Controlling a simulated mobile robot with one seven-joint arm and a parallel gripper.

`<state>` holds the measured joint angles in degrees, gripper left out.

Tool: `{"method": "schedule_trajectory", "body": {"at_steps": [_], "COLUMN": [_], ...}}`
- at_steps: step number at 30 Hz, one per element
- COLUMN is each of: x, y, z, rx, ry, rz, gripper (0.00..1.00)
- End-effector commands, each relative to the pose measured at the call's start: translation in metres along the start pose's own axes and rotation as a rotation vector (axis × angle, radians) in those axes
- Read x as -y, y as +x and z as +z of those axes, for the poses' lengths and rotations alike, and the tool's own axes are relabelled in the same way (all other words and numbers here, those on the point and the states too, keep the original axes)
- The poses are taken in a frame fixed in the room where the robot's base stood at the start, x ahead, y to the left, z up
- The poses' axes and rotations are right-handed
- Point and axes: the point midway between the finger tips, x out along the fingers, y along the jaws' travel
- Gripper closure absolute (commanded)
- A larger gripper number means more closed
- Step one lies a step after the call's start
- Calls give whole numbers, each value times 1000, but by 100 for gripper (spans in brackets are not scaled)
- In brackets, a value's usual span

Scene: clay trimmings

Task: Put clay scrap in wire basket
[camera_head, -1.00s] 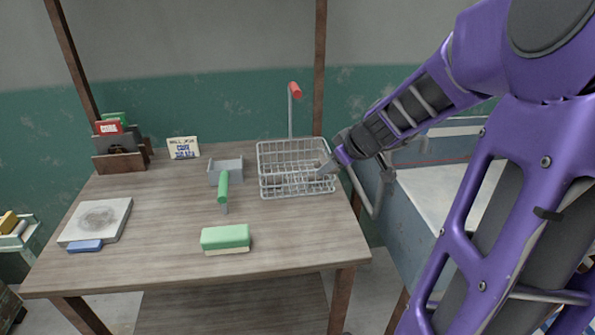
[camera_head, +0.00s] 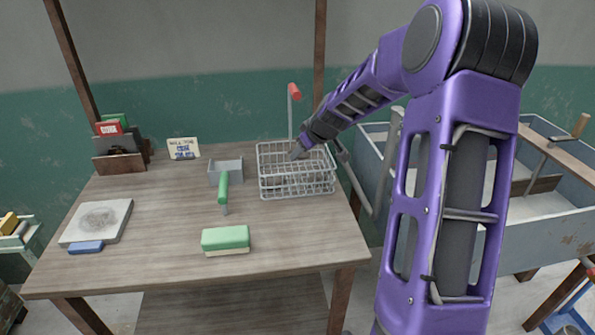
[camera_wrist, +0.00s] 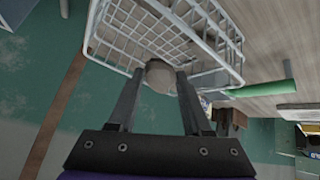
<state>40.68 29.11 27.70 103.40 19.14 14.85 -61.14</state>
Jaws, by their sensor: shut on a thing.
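The wire basket (camera_head: 297,190) stands on the right part of the wooden table, with open top and grid walls; it also shows in the wrist view (camera_wrist: 203,40). My gripper (camera_wrist: 160,72) is shut on a rounded grey-beige lump, the clay scrap (camera_wrist: 160,78), which sits between the fingertips. In the head view my gripper (camera_head: 296,154) is at the basket's rear part, over or just inside its opening. The clay scrap cannot be made out there. How deep it is relative to the rim is unclear.
A grey box (camera_head: 226,170), a green-handled tool (camera_head: 223,188) and a green block (camera_head: 225,238) are left of the basket on the table (camera_head: 165,225). A red-topped rod (camera_head: 291,110) rises behind the basket. A grey bin (camera_head: 560,205) stands at right.

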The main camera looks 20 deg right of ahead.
Motion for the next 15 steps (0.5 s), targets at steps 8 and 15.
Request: {"method": "schedule_trajectory", "body": {"at_steps": [8, 15], "x": [5, 8], "y": [42, 70], "z": [17, 29], "rx": [-3, -2], "ry": [-2, 1], "rz": [1, 0], "gripper": [100, 100]}}
